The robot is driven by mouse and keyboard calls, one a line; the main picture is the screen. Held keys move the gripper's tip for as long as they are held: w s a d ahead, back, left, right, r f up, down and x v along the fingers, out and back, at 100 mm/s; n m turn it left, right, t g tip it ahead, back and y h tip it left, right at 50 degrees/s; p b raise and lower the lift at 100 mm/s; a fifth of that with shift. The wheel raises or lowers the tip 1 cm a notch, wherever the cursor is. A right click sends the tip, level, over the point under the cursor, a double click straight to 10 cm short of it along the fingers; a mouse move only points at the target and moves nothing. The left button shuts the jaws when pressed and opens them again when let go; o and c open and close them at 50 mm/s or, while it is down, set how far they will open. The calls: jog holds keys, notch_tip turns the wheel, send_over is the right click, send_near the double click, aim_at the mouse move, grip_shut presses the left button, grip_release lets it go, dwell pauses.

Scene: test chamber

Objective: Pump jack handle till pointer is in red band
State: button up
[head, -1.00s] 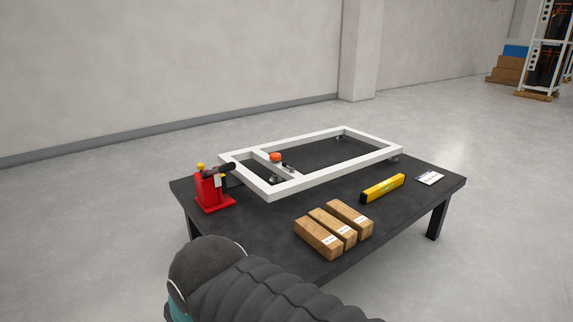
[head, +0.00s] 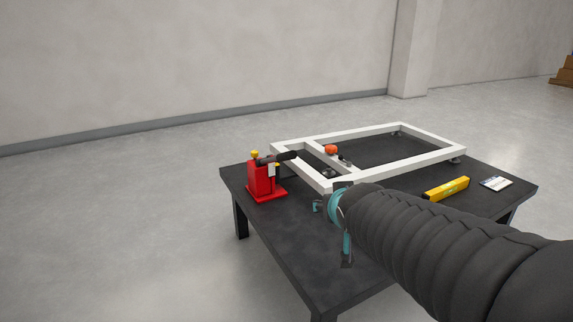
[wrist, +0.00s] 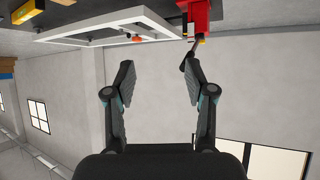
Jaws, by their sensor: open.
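No pointer or red band can be made out. My gripper (head: 332,232) is right of the jack, nearer the camera, open and empty, apart from the handle. In the wrist view, which is upside down, the jack (wrist: 197,16) and handle (wrist: 188,62) show beyond the open fingers (wrist: 157,72).
A white frame (head: 400,172) lies behind the gripper, with an orange part (head: 331,149) at its crossbar. A yellow level (head: 446,189) and a white card (head: 495,183) are at the right. The table between gripper and jack is clear.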

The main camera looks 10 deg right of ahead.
jog(key=w+f+t+y+b, duration=0.15)
jog(key=w+t, duration=0.25)
jog(key=w, duration=0.8)
jog(key=n+t+y+b, duration=0.2)
jog(key=y+b, duration=0.1)
jog(key=y, duration=0.1)
send_near(287, 157)
jog(key=x, duration=0.4)
jog(key=f+x, duration=0.1)
jog(key=x, duration=0.3)
jog(key=d+p+x, duration=0.1)
jog(key=x, duration=0.4)
jog(key=shift+w+f, duration=0.1)
jog(key=shift+f, duration=0.2)
jog(key=shift+d, duration=0.1)
grip_shut()
